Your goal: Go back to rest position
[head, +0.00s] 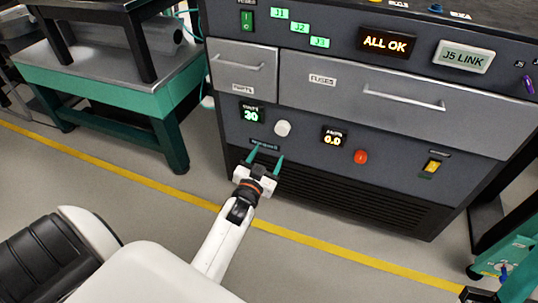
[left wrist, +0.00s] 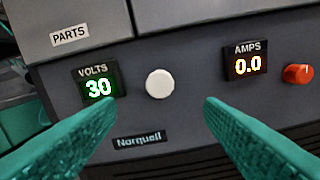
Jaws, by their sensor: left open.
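My left gripper (head: 264,158) is open and empty, in front of the lower panel of a dark grey power cabinet (head: 330,190). Its two teal fingers point at the panel, below the white knob (head: 282,128) and the green VOLTS display (head: 250,114) reading 30. In the left wrist view the open fingers (left wrist: 160,106) spread on either side below the white knob (left wrist: 160,83), with nothing between them. Whether the fingertips touch the panel cannot be told. My right gripper is not in view.
The AMPS display (head: 333,137) reads 0.0, beside a red knob (head: 361,157). Above are a PARTS drawer (head: 243,72) and a FUSES drawer (head: 375,95). A teal bench (head: 95,95) stands left and a teal cart (head: 505,255) right. Grey floor with a yellow line (head: 150,182) is open at left.

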